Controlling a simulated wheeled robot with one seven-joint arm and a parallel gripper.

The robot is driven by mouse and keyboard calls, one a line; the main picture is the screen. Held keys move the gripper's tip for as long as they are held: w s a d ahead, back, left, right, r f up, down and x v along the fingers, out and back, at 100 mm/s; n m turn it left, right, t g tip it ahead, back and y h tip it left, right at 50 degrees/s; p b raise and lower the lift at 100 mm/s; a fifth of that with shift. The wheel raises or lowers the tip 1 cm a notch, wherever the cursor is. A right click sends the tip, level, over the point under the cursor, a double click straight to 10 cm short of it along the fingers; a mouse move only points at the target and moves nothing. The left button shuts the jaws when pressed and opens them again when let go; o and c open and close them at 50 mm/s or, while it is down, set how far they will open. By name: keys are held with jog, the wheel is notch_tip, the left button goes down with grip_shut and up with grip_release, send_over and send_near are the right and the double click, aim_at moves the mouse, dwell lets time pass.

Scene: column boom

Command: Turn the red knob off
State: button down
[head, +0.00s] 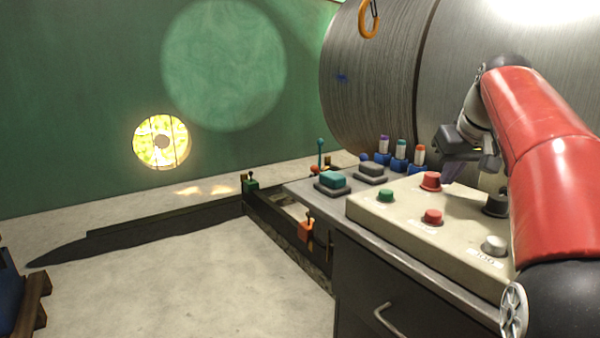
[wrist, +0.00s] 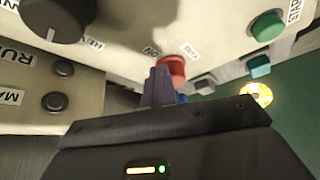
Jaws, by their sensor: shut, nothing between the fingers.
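A red knob (head: 431,181) stands at the far edge of the beige control panel (head: 385,213) in the head view. A second red control (head: 433,216) sits nearer on the same panel. My gripper (head: 453,172) is shut and empty, just right of the far red knob, with its purple fingers pointing down. In the wrist view a red knob (wrist: 176,70) is right beside the shut purple fingertips of my gripper (wrist: 161,72), which partly cover it. I cannot tell whether they touch. The knob's turn position cannot be read.
A large metal cylinder (head: 385,70) rises behind. Open floor lies left.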

jog(key=shift+s+f, duration=0.1)
jog(key=shift+s, duration=0.15)
notch_tip(320, 180, up, 5)
jog(key=shift+d, duration=0.1)
jog(key=shift+r, duration=0.55)
